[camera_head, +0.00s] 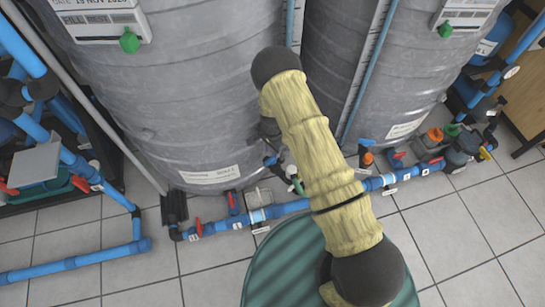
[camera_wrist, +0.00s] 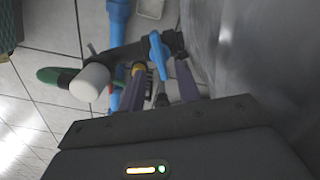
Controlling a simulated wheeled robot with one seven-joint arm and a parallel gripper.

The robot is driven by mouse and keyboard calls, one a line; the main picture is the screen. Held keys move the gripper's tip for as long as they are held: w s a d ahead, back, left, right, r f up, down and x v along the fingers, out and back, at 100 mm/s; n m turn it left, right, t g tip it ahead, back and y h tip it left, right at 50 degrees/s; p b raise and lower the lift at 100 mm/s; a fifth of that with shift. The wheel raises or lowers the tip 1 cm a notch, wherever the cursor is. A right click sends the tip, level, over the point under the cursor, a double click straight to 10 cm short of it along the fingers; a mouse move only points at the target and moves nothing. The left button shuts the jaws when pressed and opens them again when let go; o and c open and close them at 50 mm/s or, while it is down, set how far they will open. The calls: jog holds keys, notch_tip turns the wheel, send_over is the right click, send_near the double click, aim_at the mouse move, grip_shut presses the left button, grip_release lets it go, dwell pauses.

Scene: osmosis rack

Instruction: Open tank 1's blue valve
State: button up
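The blue valve handle (camera_wrist: 158,55) sits on a dark fitting beside a grey tank wall in the wrist view. In the head view, a small blue handle (camera_head: 271,160) shows low on the left grey tank (camera_head: 185,90), beside my arm. My gripper (camera_wrist: 160,74) is open, with its two purplish fingers apart, one to each side of the line to the blue handle. The fingertips are close to the handle; I cannot tell whether they touch it. In the head view my arm hides most of the gripper.
A green-handled valve with a white cap (camera_wrist: 90,82) is left of the fingers. Blue piping (camera_head: 290,208) with several red handles runs along the floor. A second grey tank (camera_head: 410,70) stands right. An orange-and-blue valve (camera_head: 367,152) is at its base. Tiled floor (camera_head: 465,235) lies clear at right.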

aim_at(272, 157)
notch_tip(272, 157, down, 4)
jog(key=shift+f+b, duration=0.2)
jog(key=shift+b, duration=0.25)
grip_shut()
